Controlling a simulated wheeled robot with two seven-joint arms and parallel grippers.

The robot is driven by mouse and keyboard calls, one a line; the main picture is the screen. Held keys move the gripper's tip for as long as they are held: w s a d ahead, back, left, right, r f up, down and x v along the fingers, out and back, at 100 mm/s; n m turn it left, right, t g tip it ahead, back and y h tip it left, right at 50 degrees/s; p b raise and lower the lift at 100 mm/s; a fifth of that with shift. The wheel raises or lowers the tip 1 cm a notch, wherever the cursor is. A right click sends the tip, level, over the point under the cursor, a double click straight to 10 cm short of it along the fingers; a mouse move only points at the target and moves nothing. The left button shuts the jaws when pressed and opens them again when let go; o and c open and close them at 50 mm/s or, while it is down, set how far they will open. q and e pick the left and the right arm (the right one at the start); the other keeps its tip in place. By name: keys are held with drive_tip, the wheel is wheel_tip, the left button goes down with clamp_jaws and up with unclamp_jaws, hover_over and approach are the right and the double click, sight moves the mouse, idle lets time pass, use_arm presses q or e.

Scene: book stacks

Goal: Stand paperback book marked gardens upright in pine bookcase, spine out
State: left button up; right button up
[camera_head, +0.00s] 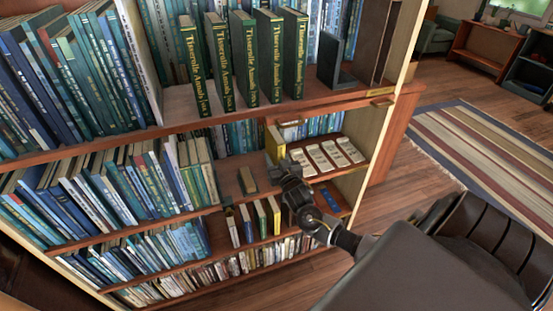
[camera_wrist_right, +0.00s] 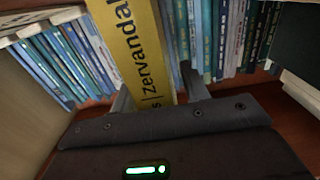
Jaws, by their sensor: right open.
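A yellow paperback (camera_head: 275,140) stands upright on the middle shelf of the bookcase (camera_head: 398,45), which has pale sides and red-brown shelves. In the right wrist view the yellow book (camera_wrist_right: 132,45) shows its spine towards me, with the end of a word and "zervandal" readable; the rest of the title is cut off. My right gripper (camera_head: 277,172) is at the front of that shelf, just below the book. Its open fingers (camera_wrist_right: 158,95) stand on either side of the lower spine; I cannot tell whether they touch it. My left gripper is out of view.
Several pale cards (camera_head: 327,156) lie to the right on the same shelf. A small dark block (camera_head: 247,180) sits to the left, near leaning books. Green annals (camera_head: 245,60) and a dark bookend (camera_head: 337,65) stand on the shelf above.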

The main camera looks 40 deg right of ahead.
drive_tip(key=v, duration=1.2)
drive_tip(key=shift+b, duration=0.3)
drive_tip(key=s+a+f+n+g+y, duration=0.1)
drive_tip(key=s+f+g, duration=0.25)
drive_tip(key=f, duration=0.85)
drive_tip(key=s+a+f+n+g+y, duration=0.15)
drive_tip(key=s+f, duration=0.35)
drive_tip(key=f, duration=0.6)
drive_tip(key=s+a+f+n+g, duration=0.1)
drive_tip(key=s+f+n+g, duration=0.2)
drive_tip(key=f, duration=0.9)
drive_tip(key=s+a+f+g+y, duration=0.1)
drive_tip(key=s+a+f+g, duration=0.1)
drive_tip(key=s+f, duration=0.3)
drive_tip(key=s+a+f+g+y, duration=0.1)
drive_tip(key=s+a+f+g, duration=0.2)
drive_tip(key=s, duration=1.1)
drive_tip(key=s+a+f+g+y, duration=0.1)
drive_tip(key=s+a+f+g, duration=0.1)
drive_tip(key=s+f, duration=0.5)
drive_tip(key=s+a+n, duration=0.1)
drive_tip(key=s, duration=0.2)
drive_tip(key=shift+s+f+g, duration=0.2)
drive_tip(key=shift+f+g, duration=0.2)
drive_tip(key=shift+a+r, duration=0.1)
drive_tip(key=shift+a, duration=0.05)
